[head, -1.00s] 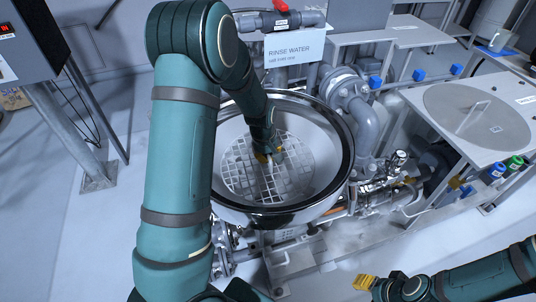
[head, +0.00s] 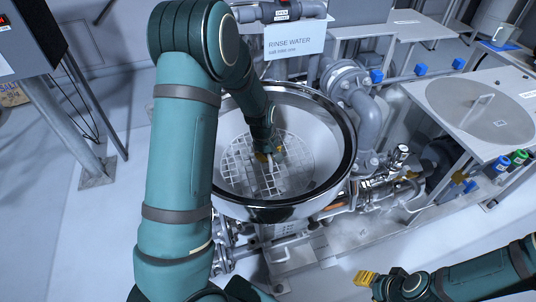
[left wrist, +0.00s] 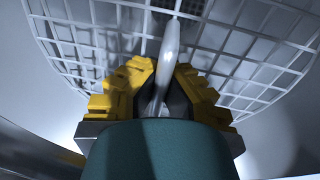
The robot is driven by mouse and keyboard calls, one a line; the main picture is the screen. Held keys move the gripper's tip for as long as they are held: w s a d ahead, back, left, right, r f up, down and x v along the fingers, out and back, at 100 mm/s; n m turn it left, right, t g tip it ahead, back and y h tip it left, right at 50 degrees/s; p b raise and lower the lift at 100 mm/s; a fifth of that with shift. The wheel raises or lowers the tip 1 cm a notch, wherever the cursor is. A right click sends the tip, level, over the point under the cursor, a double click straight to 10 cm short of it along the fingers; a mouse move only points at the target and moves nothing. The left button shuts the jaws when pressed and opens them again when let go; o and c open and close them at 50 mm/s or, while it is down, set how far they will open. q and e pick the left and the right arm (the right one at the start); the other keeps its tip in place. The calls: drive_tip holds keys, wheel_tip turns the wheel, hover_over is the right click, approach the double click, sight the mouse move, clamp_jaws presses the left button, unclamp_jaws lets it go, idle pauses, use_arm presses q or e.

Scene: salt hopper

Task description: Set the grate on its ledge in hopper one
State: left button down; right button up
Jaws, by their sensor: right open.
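The grate (head: 236,166) is a round white grid inside the steel bowl of the hopper (head: 334,180). It lies low in the bowl and fills much of its width. My left gripper (head: 267,157) reaches down into the bowl over the middle of the grate. In the left wrist view its yellow fingers (left wrist: 166,88) are closed around the grate's pale upright handle, with the grid (left wrist: 250,45) beyond. Whether the grate touches the ledge is hidden. My right gripper (head: 366,279) is open and empty at the lower right, outside the hopper.
A "RINSE WATER" sign (head: 295,42) and pipes (head: 372,122) stand behind and right of the hopper. A table with a round lid (head: 481,110) is at the right. A steel stand leg (head: 85,150) is at the left. Open floor lies at front left.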

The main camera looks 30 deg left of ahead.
sight(264, 166)
use_arm(q)
drive_tip(key=shift+f+b, duration=0.35)
drive_tip(key=shift+f, duration=0.25)
drive_tip(key=c, duration=1.1)
unclamp_jaws()
drive_tip(key=shift+o, duration=0.2)
wheel_tip(264, 166, up, 12)
drive_tip(key=s, duration=0.2)
